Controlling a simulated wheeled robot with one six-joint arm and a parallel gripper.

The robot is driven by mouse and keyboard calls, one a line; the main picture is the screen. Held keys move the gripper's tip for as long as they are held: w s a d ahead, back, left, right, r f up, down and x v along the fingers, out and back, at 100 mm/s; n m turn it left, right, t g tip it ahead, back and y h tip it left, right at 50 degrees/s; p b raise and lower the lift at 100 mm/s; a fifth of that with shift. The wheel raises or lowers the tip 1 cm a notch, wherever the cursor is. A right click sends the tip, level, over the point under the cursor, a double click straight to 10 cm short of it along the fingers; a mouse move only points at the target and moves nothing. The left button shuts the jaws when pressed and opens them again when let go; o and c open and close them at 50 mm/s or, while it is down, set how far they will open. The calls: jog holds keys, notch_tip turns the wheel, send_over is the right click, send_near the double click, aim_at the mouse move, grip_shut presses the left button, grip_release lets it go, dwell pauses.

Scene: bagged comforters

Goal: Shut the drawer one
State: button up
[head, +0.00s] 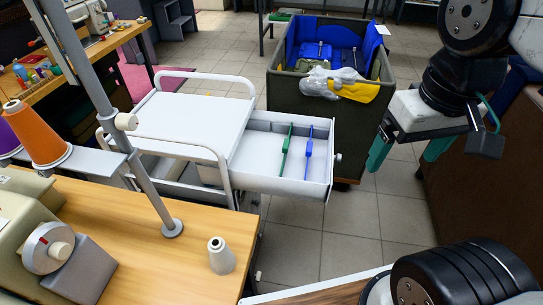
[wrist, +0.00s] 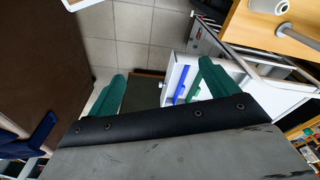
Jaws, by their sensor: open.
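The open drawer (head: 285,181) is white and sticks out to the right from a white metal cart (head: 190,115) in the head view. It holds a green tool and a blue tool, and a small knob (head: 338,157) is on its front. My gripper (head: 405,158), with green fingers, is open and empty to the right of the drawer front, apart from it. In the wrist view my gripper (wrist: 160,85) has its fingers spread wide, with the drawer (wrist: 180,75) near the right finger.
A dark bin (head: 325,115) with blue lining, a yellow cloth and clear plastic stands behind the drawer. A wooden sewing table (head: 150,250) with thread cones is at the front left. A brown cabinet (head: 490,190) is at the right. Tiled floor (head: 350,235) lies clear before the drawer.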

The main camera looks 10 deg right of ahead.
jog(key=c, duration=1)
jog(key=shift+d+f, duration=0.15)
jog(key=shift+d, duration=0.15)
jog(key=c, duration=0.5)
jog(key=shift+w+d+f+m+g, duration=0.3)
jog(key=shift+d+f+m+g, duration=0.15)
jog(key=shift+d+f, duration=0.1)
jog(key=shift+w+d+f+m+g, duration=0.35)
jog(key=shift+d+f+m, duration=0.1)
jog(key=shift+d, duration=0.1)
grip_shut()
jog(key=w+d+f+m+t+y, duration=0.4)
jog(key=w+d+f+m+y, duration=0.4)
jog(key=w+d+f+m, duration=1)
jog(key=w+a+f+m, duration=0.1)
jog(key=w+a+f, duration=0.1)
jog(key=a, duration=0.4)
jog(key=w+a+f+m, duration=0.1)
jog(key=w+a+f, duration=0.2)
jog(key=a, duration=0.3)
jog(key=shift+a+f+m, duration=0.15)
jog(key=shift+f+m, duration=0.25)
jog(key=shift+f, duration=0.35)
